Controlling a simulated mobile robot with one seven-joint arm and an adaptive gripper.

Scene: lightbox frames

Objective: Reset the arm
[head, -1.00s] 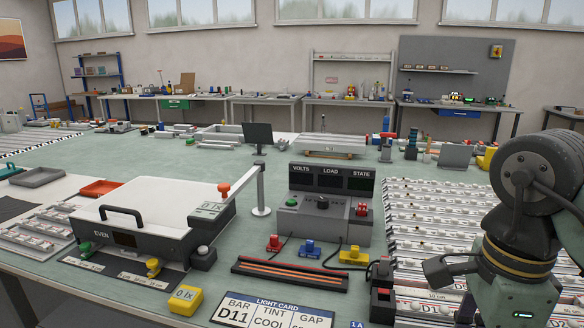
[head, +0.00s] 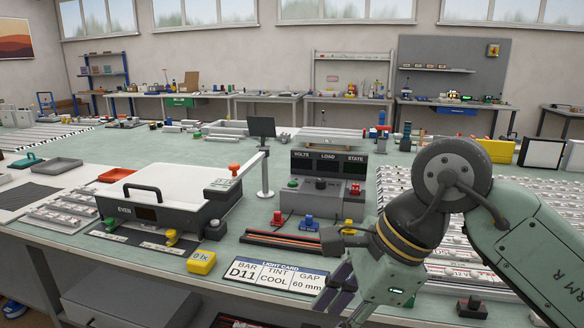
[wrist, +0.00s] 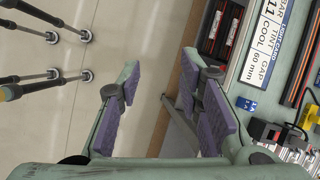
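My arm stands at the right of the head view, bent, with my gripper (head: 338,288) low by the front edge of the bench (head: 215,155). In the wrist view my gripper (wrist: 160,70) has its two purple-padded fingers spread wide apart with nothing between them. Bare floor (wrist: 150,30) shows between and beyond the fingers, and the bench edge lies to their right. In the head view my gripper overlaps the right end of the light card (head: 265,275), which also shows in the wrist view (wrist: 270,40).
A lightbox with a black handle (head: 160,205) stands on the bench at left. A console marked VOLTS, LOAD, STATE (head: 325,182) stands behind the card. Rows of bar strips (head: 460,265) lie at right, partly behind my arm. Legs on the floor (wrist: 45,75) show in the wrist view.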

